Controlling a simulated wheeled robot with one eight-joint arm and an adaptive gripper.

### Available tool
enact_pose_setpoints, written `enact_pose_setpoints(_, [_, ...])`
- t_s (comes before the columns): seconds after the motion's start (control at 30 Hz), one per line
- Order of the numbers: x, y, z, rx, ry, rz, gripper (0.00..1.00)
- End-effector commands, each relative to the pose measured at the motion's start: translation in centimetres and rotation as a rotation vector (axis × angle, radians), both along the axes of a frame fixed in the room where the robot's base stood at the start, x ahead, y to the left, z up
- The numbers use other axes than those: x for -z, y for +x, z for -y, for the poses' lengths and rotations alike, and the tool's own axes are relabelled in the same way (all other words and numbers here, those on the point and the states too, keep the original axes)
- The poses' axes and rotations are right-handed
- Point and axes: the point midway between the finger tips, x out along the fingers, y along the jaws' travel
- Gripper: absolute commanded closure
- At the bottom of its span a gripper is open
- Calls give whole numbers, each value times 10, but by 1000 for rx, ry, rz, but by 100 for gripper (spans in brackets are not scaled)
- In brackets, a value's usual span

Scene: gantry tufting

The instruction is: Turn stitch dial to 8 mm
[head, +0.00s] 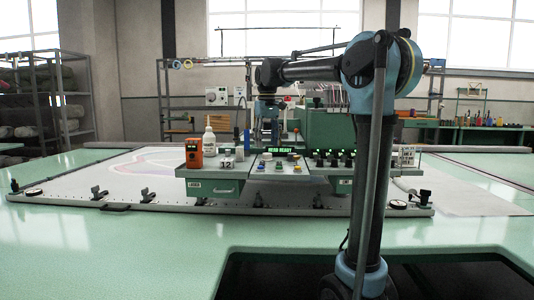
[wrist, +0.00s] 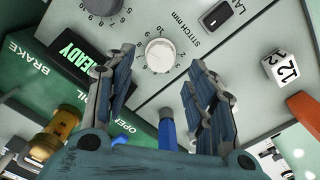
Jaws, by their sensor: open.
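The stitch dial (wrist: 161,55) is a pale, ridged round knob on the grey console panel. Printed numbers ring it and "STITCH mm" is lettered beside it; I cannot make out which number it points to. In the wrist view, my gripper (wrist: 158,68) is open, with one finger on each side of the dial in the picture. I see no clear contact, and the remaining distance is hard to judge. In the head view, my gripper (head: 268,132) hangs over the console (head: 268,180), small and partly lost against the clutter behind it.
A dark knob (wrist: 101,4) and a green READY display (wrist: 78,60) share the panel. A white block marked 12 (wrist: 284,68) lies to the right. A white bottle (head: 209,143) and an orange device (head: 194,153) stand on the console's left side. A blue part (wrist: 167,130) shows between the fingers.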

Motion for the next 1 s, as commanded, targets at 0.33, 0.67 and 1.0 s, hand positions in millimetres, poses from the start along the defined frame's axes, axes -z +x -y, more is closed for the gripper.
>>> enact_pose_setpoints(0.33, [38, 0, 0, 0, 0, 0, 49])
enact_pose_setpoints(0.67, [42, 0, 0, 0, 0, 0, 49])
enact_pose_setpoints(1.0, [42, 0, 0, 0, 0, 0, 94])
